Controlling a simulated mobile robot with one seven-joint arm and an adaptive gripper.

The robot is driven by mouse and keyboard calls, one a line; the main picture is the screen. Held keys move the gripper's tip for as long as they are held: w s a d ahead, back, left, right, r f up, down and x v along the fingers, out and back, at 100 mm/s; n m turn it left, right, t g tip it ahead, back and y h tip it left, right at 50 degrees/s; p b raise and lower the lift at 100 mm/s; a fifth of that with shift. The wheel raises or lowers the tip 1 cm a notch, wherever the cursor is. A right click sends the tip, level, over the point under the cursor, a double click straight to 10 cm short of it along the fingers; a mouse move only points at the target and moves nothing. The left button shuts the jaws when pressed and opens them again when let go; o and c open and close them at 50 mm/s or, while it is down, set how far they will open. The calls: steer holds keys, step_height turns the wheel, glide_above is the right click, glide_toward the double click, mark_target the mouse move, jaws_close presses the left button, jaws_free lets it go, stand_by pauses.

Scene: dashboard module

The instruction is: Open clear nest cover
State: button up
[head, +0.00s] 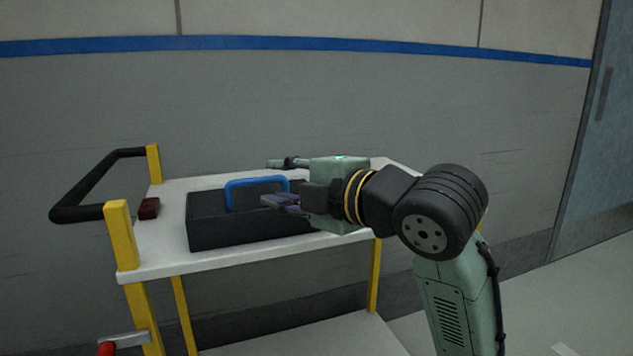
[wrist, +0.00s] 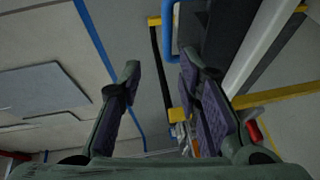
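A black box (head: 215,222) sits on the cart top with a blue arched handle (head: 256,180) on it. I cannot make out a separate clear cover; my gripper hides the box's right end. My gripper (head: 272,182) is open and empty at the right end of the handle, one finger nearer and one farther in the head view. In the wrist view the spread fingers (wrist: 160,68) show nothing held. The blue handle (wrist: 168,32) appears past the fingertips, closer to the right finger. The black box (wrist: 222,32) is partly behind that finger.
The cart's white top (head: 160,262) has yellow corner posts (head: 121,235) and a black push handle (head: 75,190) at left. A small dark red block (head: 149,208) lies left of the box. A grey wall (head: 300,110) stands behind.

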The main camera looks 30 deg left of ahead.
mark_target(257, 182)
steer(key=x, duration=0.6)
steer(key=w+f+x, duration=0.1)
steer(key=x, duration=0.3)
steer(key=shift+w+d+p, duration=0.1)
steer(key=shift+d+p, duration=0.2)
jaws_close()
stand_by(0.5)
